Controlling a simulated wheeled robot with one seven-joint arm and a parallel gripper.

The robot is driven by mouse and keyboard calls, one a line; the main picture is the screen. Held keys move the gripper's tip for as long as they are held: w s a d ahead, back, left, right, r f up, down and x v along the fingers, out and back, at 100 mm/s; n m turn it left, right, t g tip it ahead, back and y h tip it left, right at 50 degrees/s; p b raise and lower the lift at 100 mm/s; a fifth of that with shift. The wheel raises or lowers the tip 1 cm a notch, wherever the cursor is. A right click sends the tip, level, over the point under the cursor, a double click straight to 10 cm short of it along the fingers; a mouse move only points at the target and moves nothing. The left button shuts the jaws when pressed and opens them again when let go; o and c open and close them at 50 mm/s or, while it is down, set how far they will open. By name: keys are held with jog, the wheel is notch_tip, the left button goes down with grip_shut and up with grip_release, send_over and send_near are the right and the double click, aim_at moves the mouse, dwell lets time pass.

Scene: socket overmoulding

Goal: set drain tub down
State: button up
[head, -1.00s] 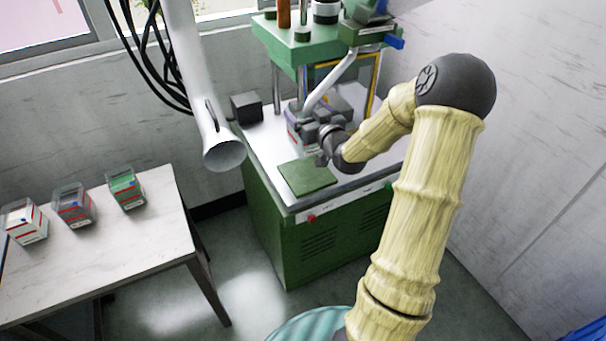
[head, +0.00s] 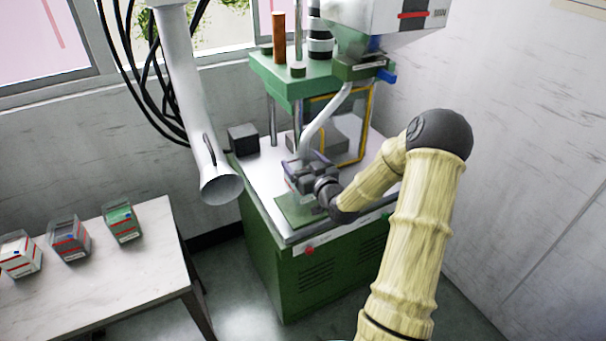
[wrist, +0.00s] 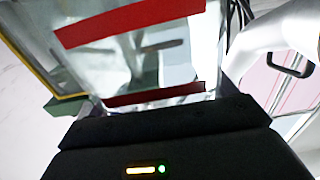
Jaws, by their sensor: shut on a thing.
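The drain tub (wrist: 130,62) is a clear, see-through box with red bands, and it fills the upper wrist view. In the head view the tub (head: 291,184) is small and partly hidden by my gripper (head: 308,177). My gripper, dark in the wrist view (wrist: 165,112), is shut on the tub. The tub is at the back part of the green mat (head: 292,212) on the machine's white top and covers some of it. I cannot tell whether its underside touches the mat.
The green press (head: 290,80) with posts and a yellow-framed guard (head: 362,125) stands behind. A white extraction pipe (head: 190,100) hangs at the left. A dark block (head: 243,139) sits at the back left. Several similar tubs stand on the side table (head: 130,270).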

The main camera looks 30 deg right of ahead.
aim_at(296, 165)
jog(key=shift+f+p, duration=0.3)
jog(key=shift+f, duration=2)
jog(key=o, duration=1.1)
jog(key=shift+r, duration=0.1)
jog(key=shift+o, duration=0.2)
jog(key=shift+r, duration=0.15)
jog(key=s+b, duration=0.2)
jog(key=s, duration=1)
jog(key=shift+d+b, duration=0.2)
jog(key=shift+b, duration=0.2)
